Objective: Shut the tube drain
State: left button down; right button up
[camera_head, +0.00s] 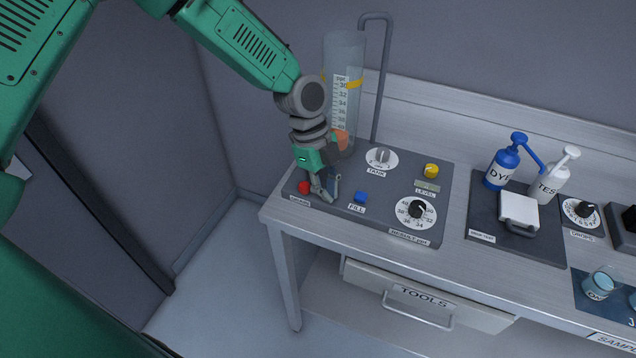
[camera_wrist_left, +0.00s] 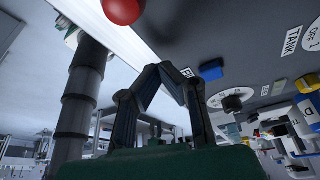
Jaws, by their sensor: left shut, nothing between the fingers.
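The clear tube (camera_head: 344,60) stands upright at the back left of the dark control panel, with a printed scale and a yellow band. The round red knob (camera_head: 304,187) sits at the panel's front left corner; the small label (camera_head: 299,201) in front of it seems to read DRAIN. In the left wrist view the red knob (camera_wrist_left: 122,9) is at the top edge. My left gripper (camera_head: 328,198) is shut and empty, low over the panel just right of the red knob and apart from it. The gripper partly hides the tube's lower end. My right gripper is not in view.
The blue FILL button (camera_head: 361,197) is right of the gripper. The TANK dial (camera_head: 381,157), yellow knob (camera_head: 432,170) and another dial (camera_head: 416,209) share the panel. A grey bent pipe (camera_head: 383,80) rises behind. Blue (camera_head: 504,163) and white (camera_head: 551,178) bottles stand to the right.

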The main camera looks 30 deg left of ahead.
pick_arm(q)
jog(key=b+v, duration=0.1)
jog(key=v, duration=0.9)
jog(key=shift+w, duration=0.3)
jog(key=shift+f, duration=0.15)
